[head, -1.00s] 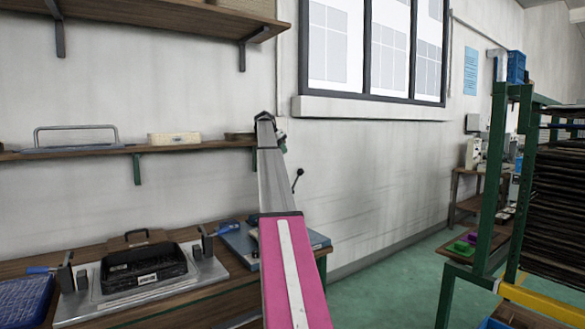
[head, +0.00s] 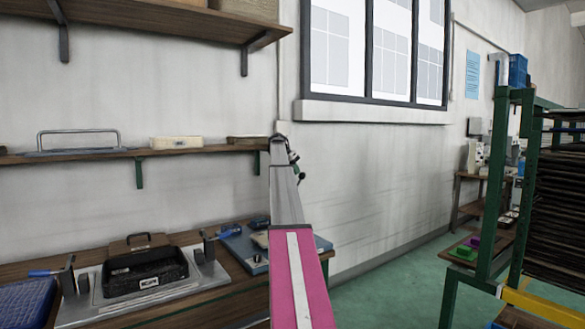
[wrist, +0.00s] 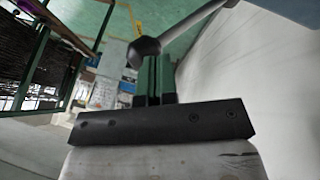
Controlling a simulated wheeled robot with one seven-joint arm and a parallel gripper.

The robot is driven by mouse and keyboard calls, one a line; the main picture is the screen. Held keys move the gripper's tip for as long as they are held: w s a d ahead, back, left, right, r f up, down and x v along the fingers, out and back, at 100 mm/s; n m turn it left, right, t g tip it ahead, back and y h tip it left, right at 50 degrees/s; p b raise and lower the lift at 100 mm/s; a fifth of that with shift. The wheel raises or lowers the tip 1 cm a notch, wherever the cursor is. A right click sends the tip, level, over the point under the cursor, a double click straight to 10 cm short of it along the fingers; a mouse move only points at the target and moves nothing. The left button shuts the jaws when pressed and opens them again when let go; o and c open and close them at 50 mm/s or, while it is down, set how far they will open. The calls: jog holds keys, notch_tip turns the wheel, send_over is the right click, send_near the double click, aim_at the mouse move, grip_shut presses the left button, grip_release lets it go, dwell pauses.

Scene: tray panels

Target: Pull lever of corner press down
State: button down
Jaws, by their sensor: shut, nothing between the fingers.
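The corner press shows in the head view as a blue base (head: 256,266) on the bench, partly hidden behind my arm. Its lever stands up to the right of my arm and ends in a dark knob (head: 301,177). In the wrist view the lever is a grey rod (wrist: 196,22) coming from the upper right, with the round dark knob (wrist: 145,48) at its end. My gripper (head: 295,163) is shut and empty. Its green fingers (wrist: 154,78) sit close together just at the knob; I cannot tell whether they touch it.
A metal plate with a black tray (head: 146,279) and blue-handled clamps sits left on the bench. A shelf (head: 100,153) runs along the wall above. A green rack (head: 490,190) with dark panels stands at the right. The floor between bench and rack is clear.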

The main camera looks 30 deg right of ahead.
dwell(0.3)
jog(key=s+f+m+t, duration=0.2)
jog(key=s+f+t, duration=0.3)
jog(key=f, duration=0.3)
jog(key=s+f+m+t, duration=0.1)
jog(key=s+f+t, duration=0.4)
jog(key=f, duration=0.3)
jog(key=shift+d+m+t, duration=0.25)
jog(key=shift+m+t, duration=0.15)
jog(key=shift+t, duration=0.4)
jog(key=shift+w, duration=0.15)
dwell(0.9)
jog(key=r+v, duration=0.1)
jog(key=v, duration=1)
jog(key=shift+d+r+t, duration=0.2)
jog(key=shift+d+t, duration=0.1)
